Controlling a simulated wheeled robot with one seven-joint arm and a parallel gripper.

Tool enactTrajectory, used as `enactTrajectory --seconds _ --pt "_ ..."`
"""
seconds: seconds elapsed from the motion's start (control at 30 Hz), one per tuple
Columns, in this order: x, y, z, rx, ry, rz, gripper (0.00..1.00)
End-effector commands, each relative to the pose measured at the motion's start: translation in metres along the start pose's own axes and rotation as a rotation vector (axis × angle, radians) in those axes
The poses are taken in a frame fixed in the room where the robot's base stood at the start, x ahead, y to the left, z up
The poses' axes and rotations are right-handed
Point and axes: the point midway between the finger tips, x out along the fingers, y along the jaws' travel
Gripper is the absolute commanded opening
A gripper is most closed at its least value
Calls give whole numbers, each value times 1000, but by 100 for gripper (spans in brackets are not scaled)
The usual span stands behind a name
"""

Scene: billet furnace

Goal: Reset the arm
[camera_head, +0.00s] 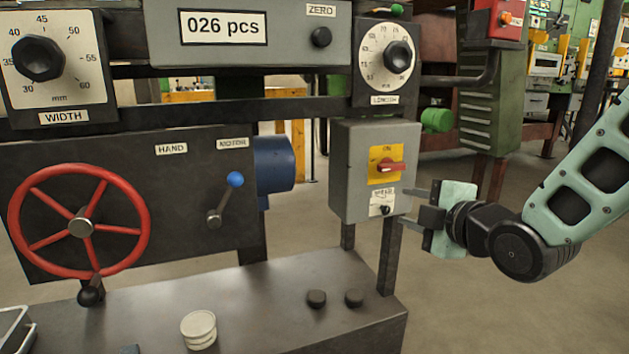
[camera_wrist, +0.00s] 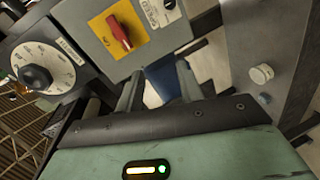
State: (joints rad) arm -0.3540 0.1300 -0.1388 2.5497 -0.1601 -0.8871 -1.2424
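My gripper (camera_head: 408,208) is in the right half of the head view, its fingers pointing left toward the grey switch box (camera_head: 352,205). The fingers stand apart with nothing visible between them. In the wrist view my gripper (camera_wrist: 157,85) shows two spread dark fingers. The box carries a red rotary switch (camera_head: 390,167) on a yellow plate, its handle lying roughly sideways near the ON label. The red switch also shows in the wrist view (camera_wrist: 119,32). The fingertips are close to the box's right side; I cannot tell whether they touch it.
A red handwheel (camera_head: 80,222) and a blue-knobbed lever (camera_head: 226,198) are on the dark panel at left. White discs (camera_head: 198,329) and two dark knobs (camera_head: 335,298) are on the machine's bench. The LENGTH dial (camera_head: 387,56) is above the box. Open floor lies at right.

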Motion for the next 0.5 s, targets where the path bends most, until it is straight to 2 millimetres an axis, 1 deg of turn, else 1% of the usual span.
enactTrajectory --seconds 0.03,0.17,0.27,0.37,0.4,0.47,0.5 --pt "-5 -4 -14 84 -4 -81 37" --pt "-26 -38 -43 326 -71 -326 37" --pt "-52 -63 -65 492 -163 -510 37" --pt "-87 -84 -84 631 -288 -678 37" --pt "-102 -91 -91 676 -344 -736 37" --pt "-124 -100 -99 733 -429 -812 37" --pt "-139 -105 -104 765 -487 -856 37"
